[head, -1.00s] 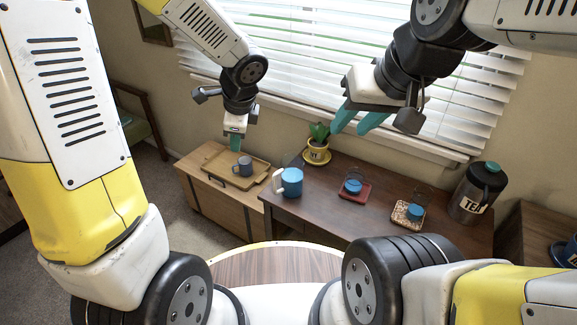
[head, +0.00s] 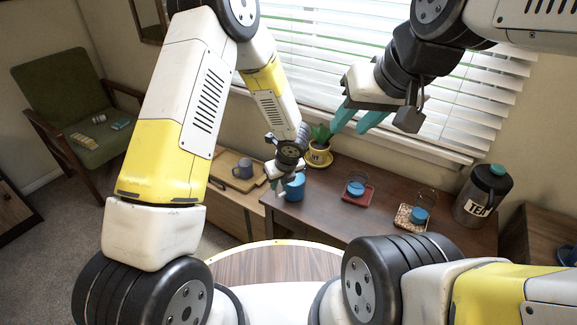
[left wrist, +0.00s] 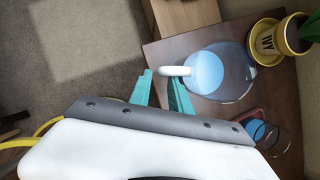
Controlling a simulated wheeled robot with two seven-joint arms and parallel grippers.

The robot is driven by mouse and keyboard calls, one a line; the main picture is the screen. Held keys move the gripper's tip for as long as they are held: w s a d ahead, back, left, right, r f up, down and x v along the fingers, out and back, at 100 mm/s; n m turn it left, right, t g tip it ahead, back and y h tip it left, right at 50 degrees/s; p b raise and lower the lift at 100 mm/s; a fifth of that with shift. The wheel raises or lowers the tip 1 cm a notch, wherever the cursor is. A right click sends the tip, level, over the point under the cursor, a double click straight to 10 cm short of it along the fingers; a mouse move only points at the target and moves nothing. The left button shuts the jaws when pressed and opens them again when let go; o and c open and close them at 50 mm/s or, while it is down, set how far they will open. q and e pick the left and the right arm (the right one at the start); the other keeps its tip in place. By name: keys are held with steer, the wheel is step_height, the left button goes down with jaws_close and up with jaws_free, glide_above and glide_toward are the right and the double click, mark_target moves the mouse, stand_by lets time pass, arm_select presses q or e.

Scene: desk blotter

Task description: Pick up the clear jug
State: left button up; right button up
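The clear jug (head: 296,188) holds blue liquid and stands upright near the left end of the dark desk. My left gripper (head: 279,188) hides part of it in the head view. In the left wrist view the jug (left wrist: 207,73) is seen from above, its white handle (left wrist: 172,71) pointing at my fingers. My left gripper (left wrist: 161,88) is open, with a gap between its teal fingers, and its tips are close to the handle. I cannot tell whether they touch it. My right gripper (head: 357,119) is open and empty, high above the back of the desk.
A yellow plant pot (head: 318,155) stands behind the jug. Glasses of blue liquid stand on a red coaster (head: 369,194) and a speckled coaster (head: 402,217). A tea flask (head: 481,195) is at the right. A grey mug (head: 243,169) sits on a wooden tray at the left.

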mark_target(277, 194)
arm_select(q)
steer(key=shift+x, duration=2.7)
steer(key=shift+a, duration=0.1)
jaws_close()
